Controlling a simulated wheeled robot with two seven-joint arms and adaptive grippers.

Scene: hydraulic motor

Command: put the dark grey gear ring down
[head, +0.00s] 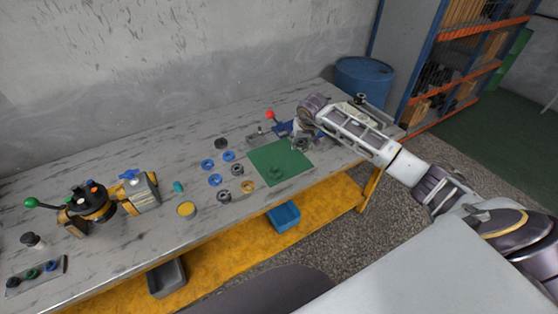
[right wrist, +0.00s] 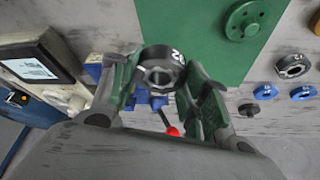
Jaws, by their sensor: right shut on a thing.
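My right gripper (right wrist: 160,78) is shut on the dark grey gear ring (right wrist: 156,54), which has white marking on its side and a toothed hole. The ring sits between the two green-padded fingertips, its hole facing the camera. In the head view my right gripper (head: 303,141) is over the back right of the bench, just beyond the right corner of the green mat (head: 262,152). The ring is too small there to tell from the gripper. In the wrist view the mat (right wrist: 185,25) lies behind and beside the ring; the gap below it cannot be judged. My left gripper is out of view.
A green flanged part (head: 277,172) lies on the mat. Several blue and grey rings (head: 215,180) lie left of it. A blue device with a red knob (head: 269,115) stands close to my right gripper. A screen (right wrist: 35,65) is at the wrist view's left. Bare bench shows behind the rings.

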